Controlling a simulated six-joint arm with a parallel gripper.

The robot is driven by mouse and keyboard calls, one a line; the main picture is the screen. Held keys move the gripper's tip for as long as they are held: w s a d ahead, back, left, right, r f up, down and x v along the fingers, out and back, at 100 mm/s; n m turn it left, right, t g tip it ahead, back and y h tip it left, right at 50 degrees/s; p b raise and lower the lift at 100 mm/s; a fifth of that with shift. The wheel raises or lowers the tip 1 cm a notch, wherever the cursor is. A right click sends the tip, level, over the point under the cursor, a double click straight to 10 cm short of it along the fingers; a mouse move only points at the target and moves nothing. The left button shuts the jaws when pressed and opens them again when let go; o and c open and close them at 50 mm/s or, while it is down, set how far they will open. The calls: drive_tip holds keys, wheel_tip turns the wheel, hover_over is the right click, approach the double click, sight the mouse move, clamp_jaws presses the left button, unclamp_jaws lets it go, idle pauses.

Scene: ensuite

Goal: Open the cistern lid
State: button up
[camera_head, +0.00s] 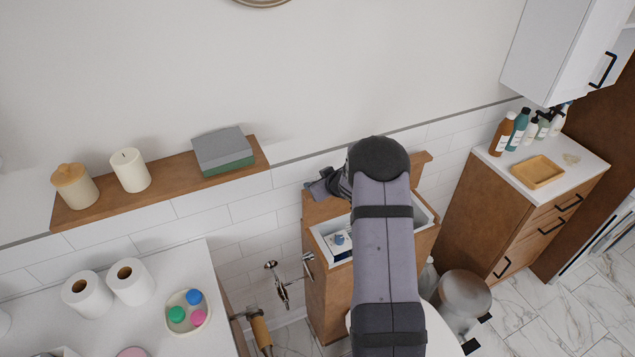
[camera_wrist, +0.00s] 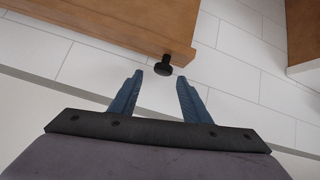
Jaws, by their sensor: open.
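The wooden cistern (camera_head: 322,300) stands against the tiled wall, partly hidden behind my arm. Its top is uncovered: a white inner tank (camera_head: 425,214) with a blue and white fitting (camera_head: 340,240) shows. The brown lid (camera_head: 421,160) appears raised upright at the back, mostly hidden by my arm. In the wrist view a wooden panel, seemingly the lid (camera_wrist: 120,25), has a black knob (camera_wrist: 163,65) at its lower edge. My gripper (camera_wrist: 161,82) is open and empty, with the knob just beyond and between its fingertips. In the head view my gripper (camera_head: 322,187) shows left of my wrist.
A wooden shelf (camera_head: 160,187) with a jar, a candle and folded towels is on the wall at left. A counter (camera_head: 165,260) with paper rolls stands below it. A wooden cabinet (camera_head: 500,205) with bottles and a bin (camera_head: 463,296) stand at right.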

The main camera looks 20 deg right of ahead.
drive_tip(key=b+v, duration=0.2)
drive_tip(key=v, duration=0.4)
drive_tip(key=shift+s+r, duration=0.15)
drive_tip(key=shift+r, duration=0.05)
drive_tip(key=shift+d, duration=0.1)
idle(0.3)
drive_tip(key=s+d+f+m+g+h, duration=0.15)
drive_tip(key=s+f+g, duration=0.3)
drive_tip(key=s, duration=0.45)
drive_tip(key=s+d+f+m+g+h, duration=0.1)
drive_tip(key=s+d+f+g, duration=0.25)
drive_tip(key=s+f, duration=0.4)
drive_tip(key=s+a+r+m+g, duration=0.1)
drive_tip(key=s+a+g, duration=0.3)
drive_tip(key=s, duration=0.7)
drive_tip(key=s+a+r+m+y+b, duration=0.1)
drive_tip(key=s+a+r+y+b, duration=0.1)
drive_tip(key=s+a, duration=0.45)
drive_tip(key=s+a+r+y+b, duration=0.1)
drive_tip(key=s+a+b, duration=0.15)
drive_tip(key=a, duration=0.65)
drive_tip(key=shift+w+a+r+n+t+h+b, duration=0.1)
drive_tip(key=shift+w+a+r+n+t+b, duration=0.3)
drive_tip(key=shift+a, duration=0.35)
drive_tip(key=shift+w+a+r+n+t+h+b, duration=0.1)
drive_tip(key=shift+w+a+r+n+t+b, duration=0.25)
drive_tip(key=shift+a, duration=0.35)
drive_tip(key=shift+w+a+r+n+t+h+b, duration=0.1)
drive_tip(key=shift+w+a+r+n+t+b, duration=0.1)
drive_tip(key=shift+w+a+n+b, duration=0.35)
